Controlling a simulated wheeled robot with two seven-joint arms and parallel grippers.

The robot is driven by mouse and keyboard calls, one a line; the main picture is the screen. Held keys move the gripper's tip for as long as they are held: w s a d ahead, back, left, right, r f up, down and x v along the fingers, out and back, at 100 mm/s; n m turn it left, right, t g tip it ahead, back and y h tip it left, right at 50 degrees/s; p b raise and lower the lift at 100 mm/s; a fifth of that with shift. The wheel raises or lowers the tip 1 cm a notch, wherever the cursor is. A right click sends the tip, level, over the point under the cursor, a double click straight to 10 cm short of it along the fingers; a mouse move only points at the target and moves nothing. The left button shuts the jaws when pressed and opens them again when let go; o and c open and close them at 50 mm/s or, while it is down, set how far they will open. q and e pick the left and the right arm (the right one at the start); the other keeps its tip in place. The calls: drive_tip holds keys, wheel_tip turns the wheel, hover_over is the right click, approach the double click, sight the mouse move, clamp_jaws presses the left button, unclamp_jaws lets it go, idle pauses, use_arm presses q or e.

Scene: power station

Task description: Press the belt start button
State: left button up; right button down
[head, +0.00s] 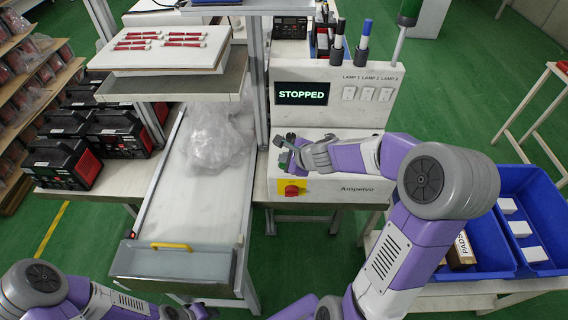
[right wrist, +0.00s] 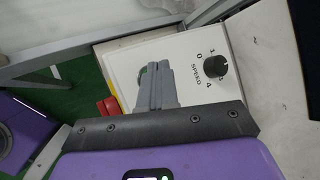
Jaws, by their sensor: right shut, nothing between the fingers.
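The control box (head: 330,188), marked Ampelvo, stands at the center, with a display (head: 302,93) above it that reads STOPPED. My right gripper (head: 284,142) is shut and empty, over the left part of the box's top panel.
A speed dial (right wrist: 215,66) sits right of the fingers, and a red switch (right wrist: 108,106) on yellow sits at the box's front left. The conveyor belt (head: 190,200) with a clear plastic bag (head: 218,140) lies left. Blue bins (head: 522,215) stand right.

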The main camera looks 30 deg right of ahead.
drive_tip(key=shift+f+b, duration=0.35)
drive_tip(key=shift+f, duration=0.05)
drive_tip(key=shift+r, duration=0.1)
idle(0.5)
drive_tip(key=shift+r+p, duration=0.75)
drive_tip(key=shift+p, duration=0.05)
wheel_tip(320, 180, up, 5)
drive_tip(key=p, duration=0.5)
idle(0.5)
